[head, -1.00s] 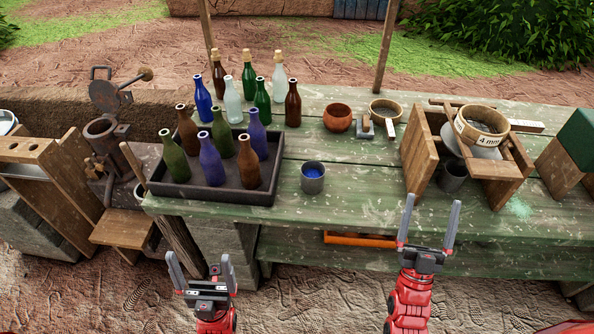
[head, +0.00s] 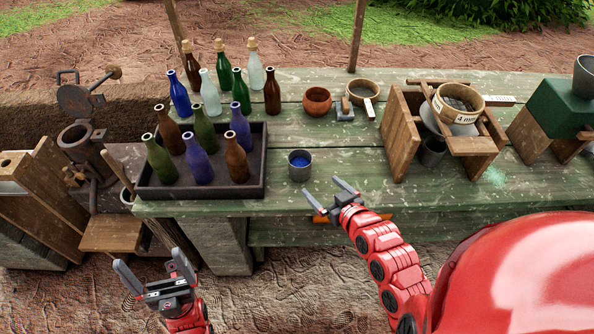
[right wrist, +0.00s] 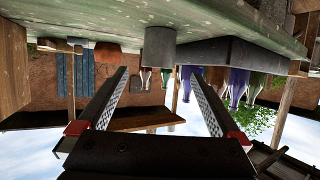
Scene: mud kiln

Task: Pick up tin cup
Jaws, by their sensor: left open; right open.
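A grey metal cup (head: 300,166) with blue inside stands upright on the green table, just right of the bottle tray. In the upside-down right wrist view, the cup (right wrist: 159,48) shows between and beyond the fingertips. My right gripper (head: 322,187) is open and empty at the table's front edge, a little in front and right of the cup, not touching it. My left gripper (head: 150,263) is open and empty, low in front of the table at the left. Another grey cup (head: 432,152) stands under the sieve stand, partly hidden.
A dark tray (head: 210,190) with several bottles is close on the cup's left. More bottles, a clay bowl (head: 317,100) and a small sieve (head: 362,90) stand behind. A wooden sieve stand (head: 400,140) is at the right. The green tabletop (head: 350,150) right of the cup is clear.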

